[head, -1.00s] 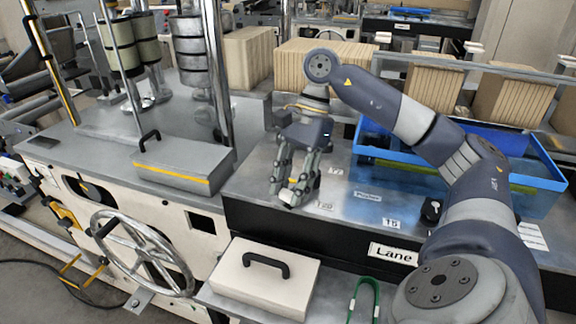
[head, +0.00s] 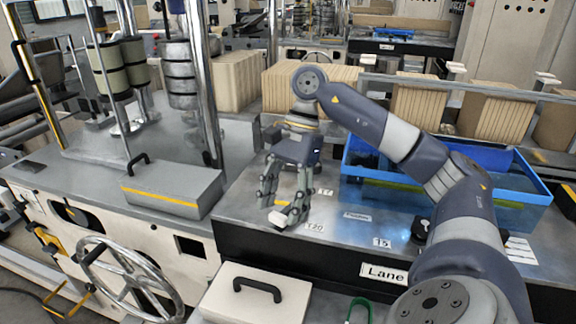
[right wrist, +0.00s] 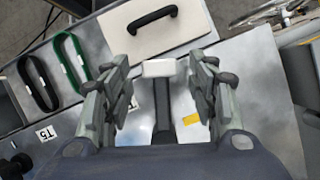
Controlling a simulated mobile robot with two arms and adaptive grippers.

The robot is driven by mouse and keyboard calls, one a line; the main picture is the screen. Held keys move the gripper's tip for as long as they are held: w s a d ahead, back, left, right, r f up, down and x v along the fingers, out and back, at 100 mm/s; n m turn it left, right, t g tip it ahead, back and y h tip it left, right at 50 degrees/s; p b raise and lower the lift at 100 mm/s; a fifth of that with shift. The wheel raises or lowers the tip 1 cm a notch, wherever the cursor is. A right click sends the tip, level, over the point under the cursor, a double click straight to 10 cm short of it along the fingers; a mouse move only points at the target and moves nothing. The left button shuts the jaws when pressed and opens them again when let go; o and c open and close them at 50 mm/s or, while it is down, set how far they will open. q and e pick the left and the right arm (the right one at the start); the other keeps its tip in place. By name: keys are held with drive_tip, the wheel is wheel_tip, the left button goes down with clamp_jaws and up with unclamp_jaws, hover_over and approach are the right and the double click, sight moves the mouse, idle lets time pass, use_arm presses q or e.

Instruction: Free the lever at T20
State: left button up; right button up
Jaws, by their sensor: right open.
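The T20 label (head: 315,226) lies on the metal tabletop near its front edge. Just left of it, a white block (head: 277,219) shows at my right gripper's fingertips. In the right wrist view this white block (right wrist: 158,68) sits at the end of a dark bar (right wrist: 162,110); it looks like the lever. My right gripper (head: 279,208) is open and points down, with its fingers on either side of the block. In the right wrist view the fingers (right wrist: 159,78) stand apart from it, with a gap on both sides. My left gripper is out of view.
A beige box (head: 256,296) with a black handle stands below the table front. Green (right wrist: 70,62) and black (right wrist: 38,82) loops lie beside it. A blue bin (head: 447,187) is at right, a grey handled cover (head: 172,188) at left. T5 (head: 382,242) and T7 labels are nearby.

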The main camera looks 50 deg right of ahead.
drive_tip(key=v, duration=1.1)
idle(0.6)
drive_tip(key=shift+f, duration=0.15)
idle(0.7)
